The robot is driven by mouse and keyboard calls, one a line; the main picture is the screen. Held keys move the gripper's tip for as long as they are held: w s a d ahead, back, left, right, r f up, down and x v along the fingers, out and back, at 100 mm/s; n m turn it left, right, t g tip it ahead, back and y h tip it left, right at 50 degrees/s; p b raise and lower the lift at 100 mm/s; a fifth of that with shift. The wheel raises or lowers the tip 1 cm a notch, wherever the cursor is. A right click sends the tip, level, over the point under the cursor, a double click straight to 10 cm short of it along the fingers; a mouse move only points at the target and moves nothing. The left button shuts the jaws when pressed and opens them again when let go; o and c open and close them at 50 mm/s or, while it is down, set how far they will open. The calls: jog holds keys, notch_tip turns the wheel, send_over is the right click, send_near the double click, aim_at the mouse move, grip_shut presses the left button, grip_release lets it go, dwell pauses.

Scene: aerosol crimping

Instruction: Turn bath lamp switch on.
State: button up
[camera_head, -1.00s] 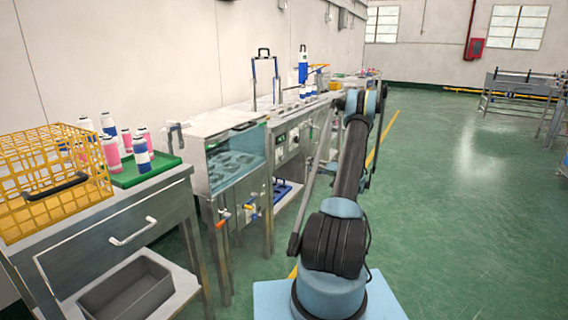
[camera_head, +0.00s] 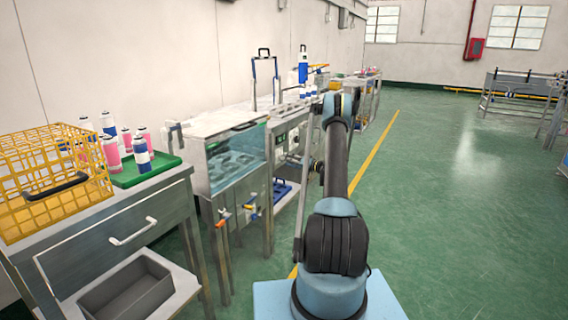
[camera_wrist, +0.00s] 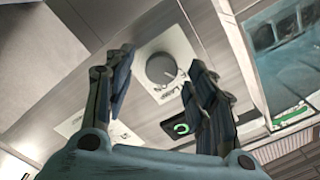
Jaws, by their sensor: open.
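The bath lamp switch is a round grey knob (camera_wrist: 161,68) on a white plate lettered "LAMP" in the wrist view. Its pointer position is too small to tell. My gripper (camera_wrist: 160,62) is open, with one finger on each side of the knob in the picture. I cannot tell whether either finger touches it. The knob sits on a metal control panel (camera_wrist: 130,105), and this panel also shows in the head view (camera_head: 282,139).
A green-ringed button (camera_wrist: 181,128) is close to the right finger. The glass-fronted water bath (camera_head: 235,160) stands left of the panel, with valves (camera_head: 224,219) below. A table with a yellow wire basket (camera_head: 50,180) and a green tray (camera_head: 150,177) is nearer.

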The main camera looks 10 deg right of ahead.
jog(key=shift+x, duration=1.2)
jog(key=shift+c, duration=0.2)
jog(key=c, duration=1)
jog(key=shift+m, duration=0.3)
jog(key=shift+c, duration=0.2)
jog(key=m, duration=1.1)
jog(key=shift+m, duration=0.3)
jog(key=o, duration=1.1)
